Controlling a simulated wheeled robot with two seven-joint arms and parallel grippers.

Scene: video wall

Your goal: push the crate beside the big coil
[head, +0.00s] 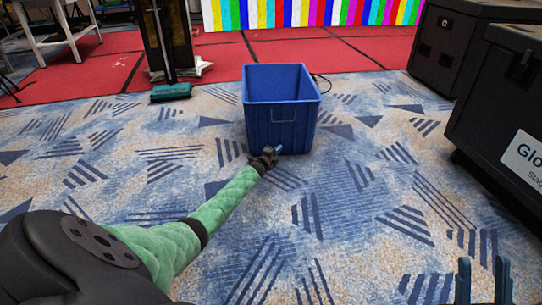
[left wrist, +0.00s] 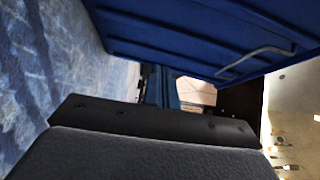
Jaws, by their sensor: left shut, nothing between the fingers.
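The blue crate (head: 268,124) stands upright and open-topped on the patterned carpet, with a wire handle on its near side. It looks empty from what shows inside. My left gripper (head: 272,154) is shut and empty, low at the crate's near face by its bottom edge. Whether it touches is hard to tell. In the left wrist view the crate's wall (left wrist: 200,30) and handle fill the upper right, close to the blue fingers (left wrist: 157,86). My right gripper (head: 483,280) is open and empty at the bottom right. A thin dark cable (head: 323,82) curves behind the crate; no big coil shows clearly.
Black flight cases (head: 480,100) stand on the right. Red flooring (head: 105,65) and a colour-striped wall lie behind. Carpet around the crate is clear.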

